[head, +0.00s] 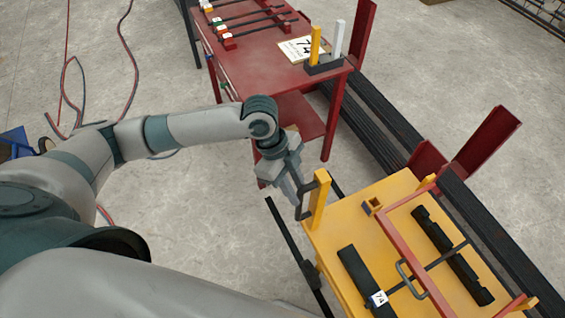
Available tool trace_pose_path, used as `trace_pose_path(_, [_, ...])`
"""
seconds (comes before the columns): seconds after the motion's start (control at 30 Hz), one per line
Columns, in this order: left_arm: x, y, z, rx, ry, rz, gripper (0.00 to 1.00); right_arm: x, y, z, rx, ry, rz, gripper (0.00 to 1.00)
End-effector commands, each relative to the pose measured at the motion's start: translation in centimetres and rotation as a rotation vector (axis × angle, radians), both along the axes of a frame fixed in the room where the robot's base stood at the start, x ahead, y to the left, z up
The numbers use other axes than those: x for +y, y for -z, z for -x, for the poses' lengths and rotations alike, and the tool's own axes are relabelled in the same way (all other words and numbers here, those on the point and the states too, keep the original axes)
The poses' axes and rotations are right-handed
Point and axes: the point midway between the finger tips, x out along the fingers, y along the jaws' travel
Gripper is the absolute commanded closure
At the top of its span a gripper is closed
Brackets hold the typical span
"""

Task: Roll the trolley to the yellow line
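The trolley (360,222) has a yellow top and stands at the lower right, partly cut off by the bottom edge. A dark bracket-shaped handle (307,186) sits on a yellow post (319,198) at its left corner. My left gripper (294,192) reaches down to this handle, its fingers at or against the bar. The finger gap is too small to tell whether they are closed on it. On the trolley lie dark notched blocks, a red frame and a tag reading 74. My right gripper is not in view. No yellow floor line shows.
A red table (262,65) with rods and a 74 sign stands behind, close to the trolley. Long dark bars (375,118) lie beside it, with red uprights (487,140) at right. Hoses (130,50) lie on the floor at left. Bare concrete shows between.

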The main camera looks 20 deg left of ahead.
Motion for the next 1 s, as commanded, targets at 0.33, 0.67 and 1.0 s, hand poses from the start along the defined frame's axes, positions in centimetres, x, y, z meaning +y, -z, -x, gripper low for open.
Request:
trace_pose_path(0.33, [2.7,-6.4,-0.5,-0.005,0.0,0.0,0.77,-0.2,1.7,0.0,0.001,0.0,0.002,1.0])
trace_pose_path(0.67, [4.0,-9.6,-0.6,-0.001,0.001,-0.001,0.77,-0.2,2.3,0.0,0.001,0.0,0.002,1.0])
trace_pose_path(1.0, [4.1,-9.9,-0.6,0.0,0.0,-0.001,0.77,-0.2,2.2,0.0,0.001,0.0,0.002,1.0])
